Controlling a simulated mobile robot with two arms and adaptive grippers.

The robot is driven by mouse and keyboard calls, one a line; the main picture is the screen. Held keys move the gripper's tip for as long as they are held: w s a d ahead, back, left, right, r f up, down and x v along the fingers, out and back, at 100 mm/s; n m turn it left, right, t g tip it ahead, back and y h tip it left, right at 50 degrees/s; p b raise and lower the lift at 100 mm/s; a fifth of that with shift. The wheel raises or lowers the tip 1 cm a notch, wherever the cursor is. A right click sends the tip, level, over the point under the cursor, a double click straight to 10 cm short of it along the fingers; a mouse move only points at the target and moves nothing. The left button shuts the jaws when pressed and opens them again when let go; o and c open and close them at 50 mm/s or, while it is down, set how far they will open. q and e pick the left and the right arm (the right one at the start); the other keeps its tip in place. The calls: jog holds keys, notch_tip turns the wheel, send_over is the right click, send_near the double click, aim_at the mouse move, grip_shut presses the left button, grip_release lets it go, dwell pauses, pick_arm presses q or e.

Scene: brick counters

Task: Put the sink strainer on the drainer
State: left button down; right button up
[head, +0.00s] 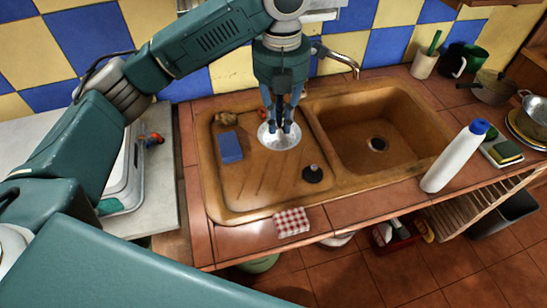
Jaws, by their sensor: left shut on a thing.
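The sink strainer (279,140) is a round silver disc over the back right part of the drainer, the ribbed left half of the brown sink (255,188). My left gripper (280,128) points down from above and is shut on the strainer. I cannot tell whether the strainer touches the drainer or is held just above it. The fingers hide part of its middle. My right gripper is not in view.
The basin (365,115) is to the right. A white bottle (455,157) stands near the front edge, and a checked cloth (291,222) lies in front.

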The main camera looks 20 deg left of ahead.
aim_at(279, 136)
pick_arm(q)
notch_tip(279, 136, down, 18)
jog(key=p, duration=0.3)
jog(key=shift+r, duration=0.15)
jog(key=c, duration=1.7)
grip_release()
jog(key=shift+r, duration=0.1)
notch_tip(279, 136, up, 12)
jog(key=b, duration=0.2)
jog(key=shift+b, duration=0.4)
